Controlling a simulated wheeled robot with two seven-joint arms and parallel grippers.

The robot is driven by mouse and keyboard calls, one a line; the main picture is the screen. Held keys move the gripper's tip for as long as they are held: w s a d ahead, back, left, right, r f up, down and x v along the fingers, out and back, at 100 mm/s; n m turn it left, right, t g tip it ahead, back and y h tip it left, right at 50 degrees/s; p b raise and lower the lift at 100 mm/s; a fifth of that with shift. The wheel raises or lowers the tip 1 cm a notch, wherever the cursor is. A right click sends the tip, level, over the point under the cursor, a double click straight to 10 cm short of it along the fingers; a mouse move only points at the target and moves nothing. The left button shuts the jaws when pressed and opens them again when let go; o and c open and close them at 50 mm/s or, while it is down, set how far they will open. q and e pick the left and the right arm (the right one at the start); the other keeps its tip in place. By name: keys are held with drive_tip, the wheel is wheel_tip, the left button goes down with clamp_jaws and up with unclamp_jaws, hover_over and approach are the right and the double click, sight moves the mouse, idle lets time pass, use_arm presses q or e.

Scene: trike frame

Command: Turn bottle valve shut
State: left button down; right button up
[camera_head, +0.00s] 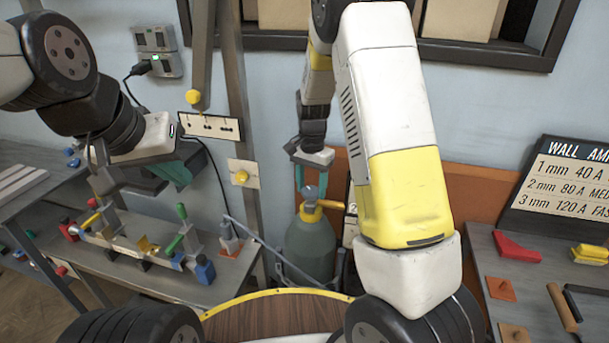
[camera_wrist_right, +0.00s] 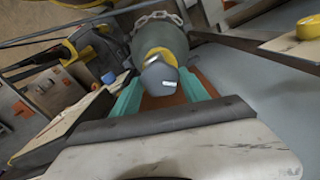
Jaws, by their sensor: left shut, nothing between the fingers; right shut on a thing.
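A grey-green gas bottle (camera_head: 310,245) stands upright at the middle, behind the round wooden top. Its yellow neck (camera_head: 318,208) carries a small grey valve knob (camera_head: 310,191). My right gripper (camera_head: 312,184) reaches down from above, and its teal fingers are on either side of the knob, shut on it. In the right wrist view the grey knob (camera_wrist_right: 158,74) with a pale mark sits between the fingers, in front of the bottle (camera_wrist_right: 160,38). My left gripper (camera_head: 184,170) is shut and empty, above the left bench, well away from the bottle.
The left bench (camera_head: 215,290) holds a fixture with coloured clamps (camera_head: 140,240). A chain (camera_wrist_right: 157,18) goes around the bottle. A right bench (camera_head: 520,290) holds small parts below an amperage sign (camera_head: 565,185). A wooden round top (camera_head: 275,316) is in front.

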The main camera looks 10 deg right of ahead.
sight(311, 190)
drive_tip(key=m, duration=0.5)
drive_tip(key=shift+w+r+m, duration=0.1)
drive_tip(key=shift+m, duration=0.2)
drive_tip(key=m, duration=0.4)
drive_tip(key=shift+m, duration=0.3)
drive_tip(key=o, duration=1.4)
drive_tip(key=shift+c, duration=0.2)
wheel_tip(311, 190, up, 8)
drive_tip(key=shift+f, duration=0.1)
